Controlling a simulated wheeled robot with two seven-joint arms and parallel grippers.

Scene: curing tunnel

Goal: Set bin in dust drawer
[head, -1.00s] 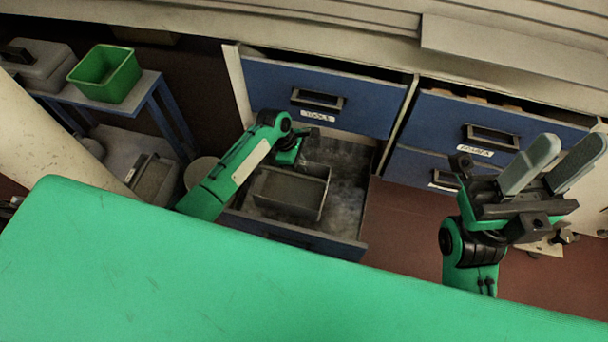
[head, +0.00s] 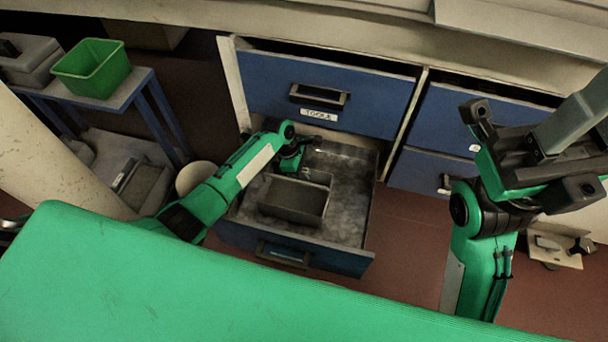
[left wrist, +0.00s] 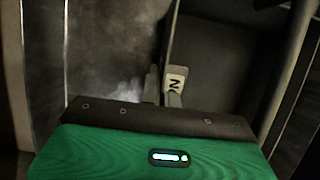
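The grey, open-topped bin (head: 292,203) is inside the pulled-out lower blue drawer (head: 345,262), whose floor looks dusty. It sits toward the drawer's left-middle, roughly level; I cannot tell whether its base touches the floor. My left gripper (head: 289,170) points down at the bin's back-left side. In the left wrist view, its fingers (left wrist: 164,88) are close together on either side of the bin's thin wall (left wrist: 171,35). My right gripper (head: 590,118) is raised at the right edge, partly cut off, empty, with its fingers apart.
A blue drawer labelled TOOLS (head: 325,93) overhangs the open one. More blue drawers (head: 425,170) stand to the right. A green bin (head: 92,68) stands on a side table (head: 140,84) at left. Red-brown floor (head: 410,245) is free to the right of the open drawer.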

